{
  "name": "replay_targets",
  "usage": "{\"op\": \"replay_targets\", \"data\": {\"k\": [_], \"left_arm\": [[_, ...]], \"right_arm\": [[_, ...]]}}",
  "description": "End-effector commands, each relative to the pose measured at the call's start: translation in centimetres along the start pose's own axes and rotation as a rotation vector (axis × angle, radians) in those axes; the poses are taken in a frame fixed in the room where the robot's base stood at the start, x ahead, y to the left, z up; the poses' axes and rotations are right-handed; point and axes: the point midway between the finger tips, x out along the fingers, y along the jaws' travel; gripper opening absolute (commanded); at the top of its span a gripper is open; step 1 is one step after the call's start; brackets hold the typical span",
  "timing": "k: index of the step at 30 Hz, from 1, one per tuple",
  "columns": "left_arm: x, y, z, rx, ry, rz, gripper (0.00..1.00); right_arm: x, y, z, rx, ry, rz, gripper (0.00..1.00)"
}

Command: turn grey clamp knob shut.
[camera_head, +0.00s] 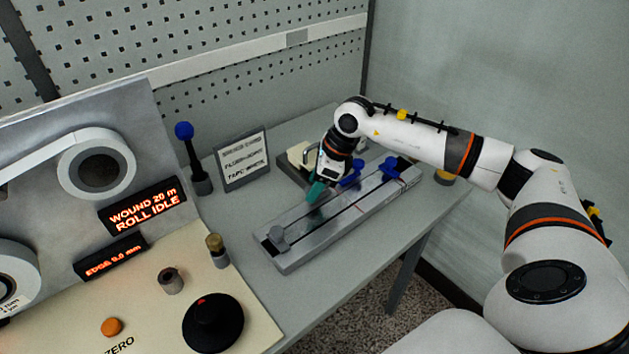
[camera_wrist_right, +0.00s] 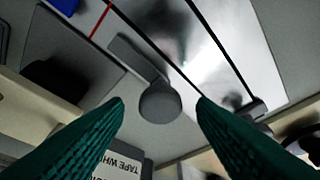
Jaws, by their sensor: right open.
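The grey clamp knob (camera_wrist_right: 160,102), a round head with a flat bar, shows in the right wrist view at the edge of the metal rail fixture (camera_head: 330,222). In the head view I cannot make it out; my gripper seems to cover it. My right gripper (camera_head: 316,190) has teal fingers and points down over the fixture's far edge. In the wrist view its fingers (camera_wrist_right: 160,112) are open, one on each side of the knob, with a visible gap on both sides. Whether the fingertips are level with the knob I cannot tell. My left gripper is not in view.
A grey end piece (camera_head: 278,236) sits at the fixture's left end; blue parts (camera_head: 388,166) are toward its right. A sign (camera_head: 243,160) and a blue-topped post (camera_head: 190,155) stand left of the gripper. The winding panel fills the left. The table front is clear.

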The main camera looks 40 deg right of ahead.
Motion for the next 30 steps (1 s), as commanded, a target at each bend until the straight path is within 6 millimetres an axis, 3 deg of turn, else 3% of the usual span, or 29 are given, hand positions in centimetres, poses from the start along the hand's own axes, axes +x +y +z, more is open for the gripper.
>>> {"op": "replay_targets", "data": {"k": [11, 19, 30], "left_arm": [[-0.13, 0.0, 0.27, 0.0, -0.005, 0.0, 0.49], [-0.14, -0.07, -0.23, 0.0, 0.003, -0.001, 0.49], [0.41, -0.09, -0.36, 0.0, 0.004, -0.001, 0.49]], "right_arm": [[0.71, -0.03, 0.02, -0.001, 0.0, 0.0, 0.52], [0.68, -0.02, 0.02, -0.001, 0.0, 0.0, 0.09], [0.78, -0.05, 0.07, 0.053, 0.0, 0.023, 0.08]]}}
